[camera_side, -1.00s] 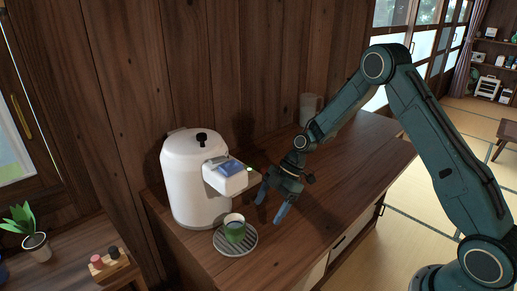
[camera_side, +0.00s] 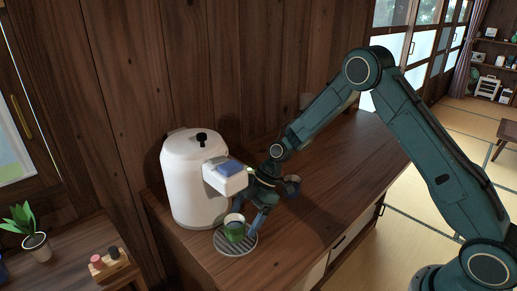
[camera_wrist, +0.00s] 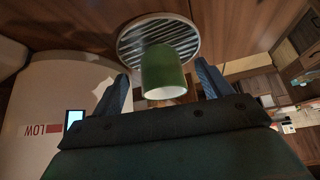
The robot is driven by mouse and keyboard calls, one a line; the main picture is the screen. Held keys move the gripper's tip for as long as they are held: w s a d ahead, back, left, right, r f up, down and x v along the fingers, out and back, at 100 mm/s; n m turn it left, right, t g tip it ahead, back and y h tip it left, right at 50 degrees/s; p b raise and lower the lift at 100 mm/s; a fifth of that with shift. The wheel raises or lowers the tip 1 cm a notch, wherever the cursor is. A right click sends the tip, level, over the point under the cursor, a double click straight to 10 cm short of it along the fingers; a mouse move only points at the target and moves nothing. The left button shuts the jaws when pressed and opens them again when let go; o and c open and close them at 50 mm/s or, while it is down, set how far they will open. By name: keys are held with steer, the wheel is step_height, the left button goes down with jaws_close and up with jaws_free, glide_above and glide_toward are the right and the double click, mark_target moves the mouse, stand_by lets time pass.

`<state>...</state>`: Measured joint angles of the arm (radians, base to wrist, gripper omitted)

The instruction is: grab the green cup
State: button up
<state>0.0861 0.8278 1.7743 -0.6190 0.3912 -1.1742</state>
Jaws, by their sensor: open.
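The green cup (camera_side: 235,228) stands upright on a round slatted tray (camera_side: 235,250), under the spout of the white dispenser. My gripper (camera_side: 248,226) is at the cup from its right side in the side view, with one finger partly hidden behind the dispenser and cup. In the wrist view the cup (camera_wrist: 164,72) lies between the two spread fingers of my gripper (camera_wrist: 163,80), with a gap on each side. The fingers are open and hold nothing. The tray (camera_wrist: 130,38) shows beyond the cup.
The white dispenser (camera_side: 185,180) stands close on the left of my gripper; its body (camera_wrist: 55,110) fills the left of the wrist view.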

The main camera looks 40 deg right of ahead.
mark_target(228, 235)
steer(key=a, duration=0.1)
steer(key=f, duration=0.1)
steer(key=a, duration=0.1)
steer(key=shift+w+a+f, duration=0.2)
steer(key=shift+w+a, duration=0.05)
steer(key=shift+a, duration=0.05)
steer(key=shift+w+a+f, duration=0.1)
steer(key=shift+a+f, duration=0.3)
steer(key=shift+f, duration=0.15)
steer(key=c, duration=1.2)
steer(key=shift+r, duration=0.25)
steer(key=shift+c, duration=0.2)
steer(key=shift+r, duration=0.55)
steer(key=shift+s+d, duration=0.55)
steer(key=shift+d, duration=2.35)
steer(key=shift+s+d, duration=0.6)
steer(key=shift+d, duration=2.3)
steer(key=shift+s+d, duration=0.55)
steer(key=shift+d, duration=2.35)
steer(key=shift+d, duration=0.15)
